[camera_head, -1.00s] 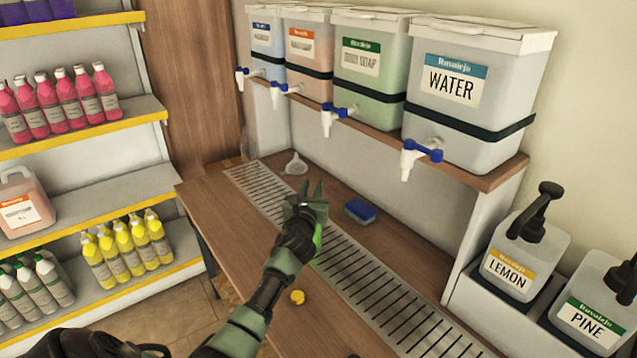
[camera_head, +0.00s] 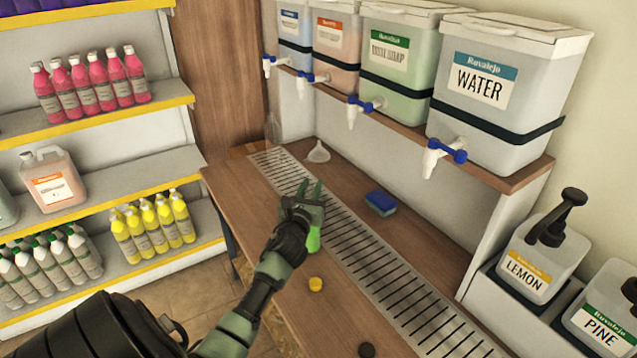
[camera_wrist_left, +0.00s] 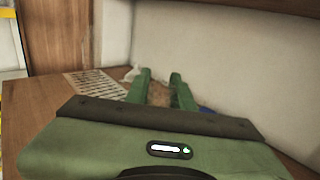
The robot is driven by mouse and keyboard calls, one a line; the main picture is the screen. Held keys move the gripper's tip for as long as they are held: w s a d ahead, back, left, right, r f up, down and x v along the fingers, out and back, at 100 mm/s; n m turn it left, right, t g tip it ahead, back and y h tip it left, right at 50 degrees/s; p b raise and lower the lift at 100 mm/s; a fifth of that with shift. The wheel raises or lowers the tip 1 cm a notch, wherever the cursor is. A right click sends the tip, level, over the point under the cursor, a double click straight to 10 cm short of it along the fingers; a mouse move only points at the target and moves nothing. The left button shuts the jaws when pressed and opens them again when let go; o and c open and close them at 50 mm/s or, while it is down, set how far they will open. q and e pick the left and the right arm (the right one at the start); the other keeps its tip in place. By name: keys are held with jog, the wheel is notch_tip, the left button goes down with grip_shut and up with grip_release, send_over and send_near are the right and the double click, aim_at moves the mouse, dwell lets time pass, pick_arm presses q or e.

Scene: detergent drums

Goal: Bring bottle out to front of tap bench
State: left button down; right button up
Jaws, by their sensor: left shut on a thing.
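My left gripper (camera_head: 311,190) is over the wooden tap bench (camera_head: 285,245), above the near edge of the slotted drain strip. Its fingers point away, and it is shut on a mostly hidden thing. A bright green patch (camera_head: 314,239) shows just below the gripper, apparently part of the bottle. In the left wrist view the green fingers (camera_wrist_left: 160,88) stand a little apart, with a dim brownish area between them; no clear bottle outline shows. I cannot tell whether the bottle touches the bench. My right gripper is not in view.
A funnel (camera_head: 318,152) and a blue sponge (camera_head: 381,203) lie on the bench behind. A yellow cap (camera_head: 316,284) and a dark cap (camera_head: 367,349) lie nearer. Tap drums, including WATER (camera_head: 487,88), overhang the back. Shelves stand left; the front bench strip is mostly clear.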

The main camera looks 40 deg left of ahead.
pick_arm(q)
jog(key=shift+s+a+r+p, duration=0.1)
jog(key=shift+s+a+p, duration=0.1)
jog(key=shift+s, duration=0.3)
jog(key=shift+s+a+r+p, duration=0.1)
jog(key=shift+s+a, duration=0.05)
jog(key=shift+s, duration=0.35)
jog(key=s, duration=0.1)
jog(key=s+a, duration=0.1)
jog(key=s, duration=0.1)
jog(key=shift+s+f, duration=0.1)
jog(key=shift+p, duration=0.3)
jog(key=c, duration=1.1)
grip_release()
jog(key=b+v, duration=0.1)
jog(key=v, duration=0.6)
jog(key=shift+s+d, duration=0.25)
jog(key=shift+s, duration=0.1)
jog(key=shift+f, duration=0.1)
